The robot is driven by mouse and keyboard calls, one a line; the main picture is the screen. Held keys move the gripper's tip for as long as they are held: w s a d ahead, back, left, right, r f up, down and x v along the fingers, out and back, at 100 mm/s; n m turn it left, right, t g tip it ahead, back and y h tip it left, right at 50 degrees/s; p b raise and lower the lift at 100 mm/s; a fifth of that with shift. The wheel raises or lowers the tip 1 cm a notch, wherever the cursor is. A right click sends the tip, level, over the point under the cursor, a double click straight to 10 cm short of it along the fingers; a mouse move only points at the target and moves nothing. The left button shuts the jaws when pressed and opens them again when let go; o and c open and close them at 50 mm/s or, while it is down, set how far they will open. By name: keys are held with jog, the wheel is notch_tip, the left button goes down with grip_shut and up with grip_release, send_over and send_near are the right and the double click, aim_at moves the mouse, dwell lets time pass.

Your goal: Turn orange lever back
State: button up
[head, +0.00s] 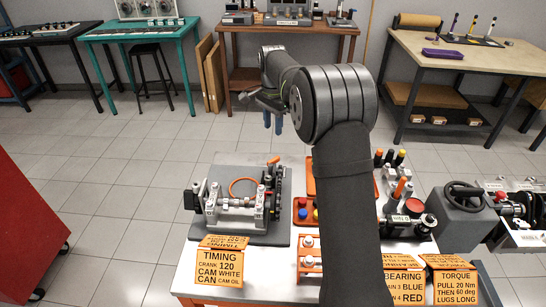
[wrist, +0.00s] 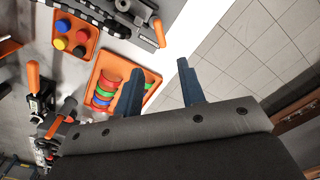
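Two orange levers show, and I cannot tell which one the task means. One orange lever (head: 273,161) is on top of the engine assembly (head: 238,205) at the left of the table; a matching orange piece (wrist: 159,32) shows at the top of the wrist view. Another upright orange lever (head: 399,188) is on the fixture to the right of my arm; a similar orange handle (wrist: 33,75) shows at the left of the wrist view. My gripper (wrist: 160,66) has its two blue fingers apart with nothing between them. In the head view my gripper (head: 273,123) hangs beyond the table's far edge, clear of both levers.
An orange tray of coloured rings (wrist: 105,92) and a tray of coloured caps (wrist: 76,34) lie between the fixtures. Orange signs (head: 221,261) stand along the front. A black-wheeled unit (head: 462,213) stands at the right. My arm hides the table's middle. Floor beyond the table is clear.

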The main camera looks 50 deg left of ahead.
aim_at(273, 159)
notch_tip(273, 159, down, 14)
jog(key=shift+r, duration=0.15)
jog(key=shift+c, duration=0.3)
grip_shut()
